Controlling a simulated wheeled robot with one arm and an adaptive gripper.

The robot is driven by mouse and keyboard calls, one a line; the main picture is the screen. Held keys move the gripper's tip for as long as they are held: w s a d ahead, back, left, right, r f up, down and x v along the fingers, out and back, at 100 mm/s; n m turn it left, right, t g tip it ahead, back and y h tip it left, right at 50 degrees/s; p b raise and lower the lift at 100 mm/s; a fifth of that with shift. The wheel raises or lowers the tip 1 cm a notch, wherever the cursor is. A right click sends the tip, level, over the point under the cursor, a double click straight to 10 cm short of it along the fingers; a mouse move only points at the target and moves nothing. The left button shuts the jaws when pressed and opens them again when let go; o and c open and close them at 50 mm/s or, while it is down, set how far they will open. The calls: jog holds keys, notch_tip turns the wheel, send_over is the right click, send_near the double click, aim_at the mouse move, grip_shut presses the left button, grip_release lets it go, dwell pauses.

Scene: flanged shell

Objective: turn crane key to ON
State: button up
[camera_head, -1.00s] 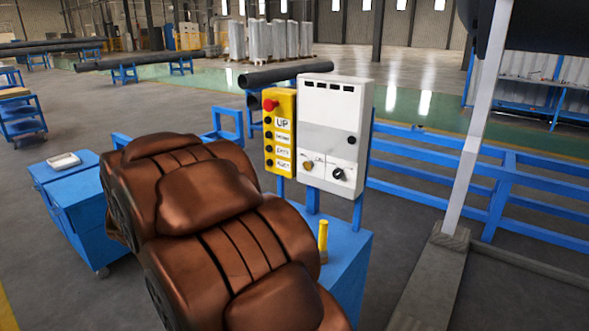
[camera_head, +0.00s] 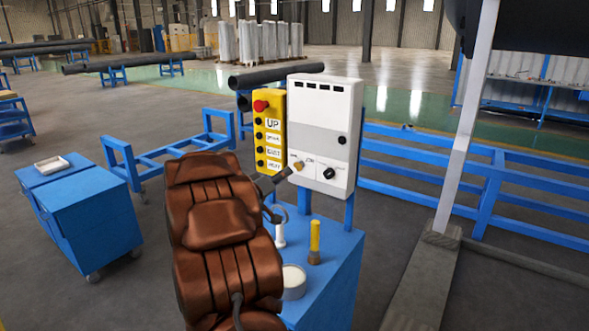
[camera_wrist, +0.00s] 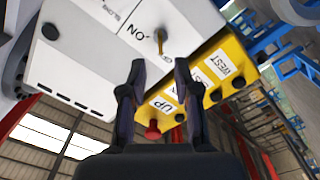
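The brass crane key (camera_head: 299,165) sits at the lower left of the white control box (camera_head: 325,135). In the wrist view the key (camera_wrist: 160,41) stands out from the box face beside an "ON" label (camera_wrist: 137,32), with the picture turned over. My gripper (camera_wrist: 159,66) is open, its two dark fingers apart on either side of the line to the key. The key appears just beyond the fingertips; contact cannot be told. In the head view my gripper (camera_head: 286,176) is beside the key at its lower left, partly hidden by my brown arm.
A black knob (camera_head: 329,173) is right of the key. A yellow button box (camera_head: 270,137) with a red button (camera_head: 261,105) adjoins the white box on the left. A blue cabinet (camera_head: 335,265) below holds a yellow-handled tool (camera_head: 314,240) and a round tin (camera_head: 293,281). Blue rails stand behind.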

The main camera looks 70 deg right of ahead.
aim_at(299, 166)
jog(key=p+x, duration=0.1)
jog(key=x, duration=0.6)
grip_shut()
dwell(0.3)
